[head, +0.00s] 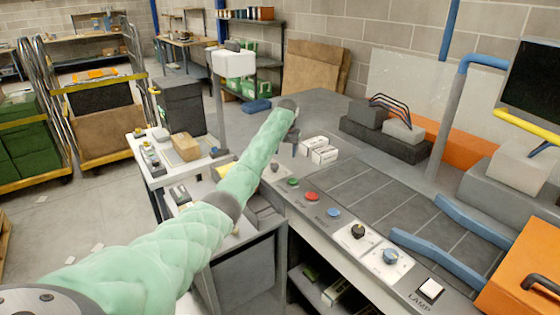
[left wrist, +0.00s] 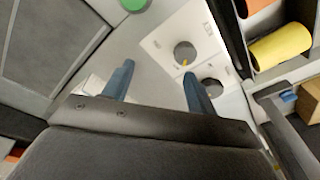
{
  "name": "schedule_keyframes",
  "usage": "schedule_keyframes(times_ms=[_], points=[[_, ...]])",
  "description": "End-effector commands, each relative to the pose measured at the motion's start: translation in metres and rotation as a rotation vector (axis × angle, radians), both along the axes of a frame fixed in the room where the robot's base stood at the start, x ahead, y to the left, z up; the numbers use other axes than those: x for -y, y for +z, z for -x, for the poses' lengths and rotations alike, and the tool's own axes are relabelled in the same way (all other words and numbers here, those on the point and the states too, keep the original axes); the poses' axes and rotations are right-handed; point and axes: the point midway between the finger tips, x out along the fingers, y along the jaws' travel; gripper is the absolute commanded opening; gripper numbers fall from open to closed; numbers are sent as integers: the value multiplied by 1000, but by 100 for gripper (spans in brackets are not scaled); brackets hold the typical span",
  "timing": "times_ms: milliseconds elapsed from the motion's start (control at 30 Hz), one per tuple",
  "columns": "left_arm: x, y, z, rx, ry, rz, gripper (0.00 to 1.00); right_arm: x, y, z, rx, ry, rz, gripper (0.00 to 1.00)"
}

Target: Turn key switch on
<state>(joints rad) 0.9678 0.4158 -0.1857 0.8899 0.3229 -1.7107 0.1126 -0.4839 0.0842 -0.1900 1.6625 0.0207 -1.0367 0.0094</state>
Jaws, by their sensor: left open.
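My left gripper (head: 292,147) reaches over the far end of the control panel (head: 342,253) in the head view. Its blue fingers (left wrist: 160,88) are apart and empty in the left wrist view. Between and beyond them is a white plate with a round grey switch (left wrist: 183,49) bearing a small yellow mark. A second round grey switch (left wrist: 211,89) is beside the right finger, partly hidden. A dark switch (head: 275,168) shows near the gripper in the head view. My right gripper is out of view.
Along the panel are green (head: 293,182), red (head: 311,196) and blue (head: 333,213) buttons, a black knob (head: 358,231), a blue knob (head: 390,256) and a white lamp switch (head: 431,289). Small white boxes (head: 324,155) stand behind the panel. A cart (head: 157,178) is at left.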

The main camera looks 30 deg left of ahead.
Motion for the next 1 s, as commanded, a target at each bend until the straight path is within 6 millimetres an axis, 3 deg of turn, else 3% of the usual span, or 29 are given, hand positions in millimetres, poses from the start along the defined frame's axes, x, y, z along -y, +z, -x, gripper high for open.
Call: schedule_keyframes(times_ms=[100, 300, 533, 1000], points=[[-33, 4, 2, -57, 67, 49, 57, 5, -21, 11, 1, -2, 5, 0], [-59, 3, 9, -109, 129, 97, 57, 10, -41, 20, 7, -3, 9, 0], [-62, -10, 10, -117, 137, 104, 57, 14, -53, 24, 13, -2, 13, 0], [-61, -70, 10, -116, 136, 104, 57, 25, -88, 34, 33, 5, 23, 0]])
